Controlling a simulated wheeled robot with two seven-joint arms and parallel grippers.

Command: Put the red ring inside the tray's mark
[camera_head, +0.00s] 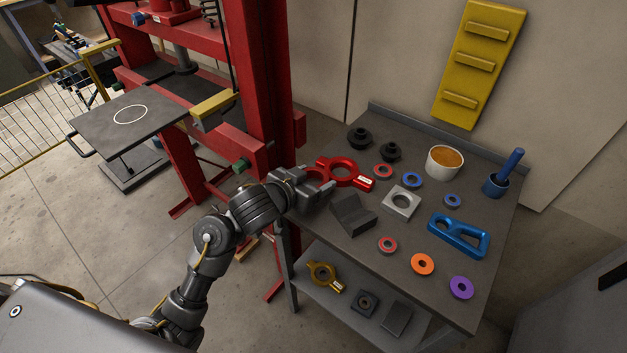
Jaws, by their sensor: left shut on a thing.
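The red ring (352,164), a flat ring with lugs and a white label, is at the left edge of the grey workbench (330,244). My left gripper (318,187) is shut on the ring's left end, and its fingers partly hide that end. I cannot tell whether the ring touches the bench. The tray (92,137) is a dark flat plate on a lift stand at the left, with a white circle mark (130,114) on it. The area inside the mark is empty. My right gripper is not in view.
A red press frame (257,75) stands between bench and tray. Near the ring are small red-and-grey rings (383,171), a dark angled block (353,215), a grey square block (401,203) and black stepped parts (359,138). A blue handle piece (458,235) lies right.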

